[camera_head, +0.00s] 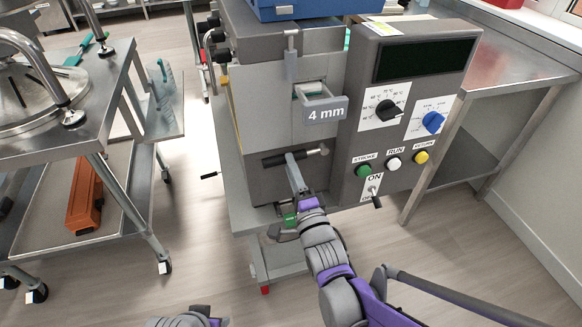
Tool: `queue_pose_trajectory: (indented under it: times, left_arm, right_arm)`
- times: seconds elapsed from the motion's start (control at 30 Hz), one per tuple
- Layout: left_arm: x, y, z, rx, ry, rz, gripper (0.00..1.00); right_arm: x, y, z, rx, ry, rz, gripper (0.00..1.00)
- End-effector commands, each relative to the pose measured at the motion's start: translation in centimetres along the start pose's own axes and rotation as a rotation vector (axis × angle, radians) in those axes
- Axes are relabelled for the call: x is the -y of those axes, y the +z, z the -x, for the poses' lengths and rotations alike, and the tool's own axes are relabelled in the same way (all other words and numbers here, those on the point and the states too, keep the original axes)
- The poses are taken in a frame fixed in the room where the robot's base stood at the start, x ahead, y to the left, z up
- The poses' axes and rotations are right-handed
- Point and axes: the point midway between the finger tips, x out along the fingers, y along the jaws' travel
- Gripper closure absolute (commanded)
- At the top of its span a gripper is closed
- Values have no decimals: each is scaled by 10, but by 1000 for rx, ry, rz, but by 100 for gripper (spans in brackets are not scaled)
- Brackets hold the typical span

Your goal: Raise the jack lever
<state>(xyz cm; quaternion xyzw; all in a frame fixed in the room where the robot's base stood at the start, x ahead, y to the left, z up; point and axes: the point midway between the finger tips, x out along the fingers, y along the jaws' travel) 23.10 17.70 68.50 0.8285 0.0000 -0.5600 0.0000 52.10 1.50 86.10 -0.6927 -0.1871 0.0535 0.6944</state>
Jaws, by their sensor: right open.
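The grey depositor machine (259,120) stands in the middle. A dark horizontal bar with a metal end (276,160) sits low on its front and looks like a lever. My right gripper (292,170) reaches up to this bar from below; it is open, with its fingers seen nearly edge-on. I cannot tell whether they touch the bar. Below, a green part (290,219) and a grey pedal-like part (283,234) show beside my right wrist; I cannot tell whether they belong to a jack. Only a piece of my left arm shows at the bottom edge, without its gripper.
A control panel (398,150) with knobs and buttons is right of the bar. A drawer labelled 4 mm (325,110) sticks out above it. A steel cart (115,80) stands at left, a steel table (510,60) at right. The floor (200,240) between cart and machine is clear.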

Motion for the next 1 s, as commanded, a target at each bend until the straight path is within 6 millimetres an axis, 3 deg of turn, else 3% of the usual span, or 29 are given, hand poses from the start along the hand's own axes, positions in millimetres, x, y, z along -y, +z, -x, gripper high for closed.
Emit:
queue_pose_trajectory:
  times: [0.5,0.7,1.0]
  left_arm:
    - [0,-1,5,-2,0,0,50]
    - [0,-1,6,-2,0,0,50]
    - [0,-1,6,-2,0,0,50]
  right_arm:
    - [0,0,91,0,0,0,57]
    - [0,0,105,0,0,-2,57]
    - [0,0,106,0,0,-1,57]
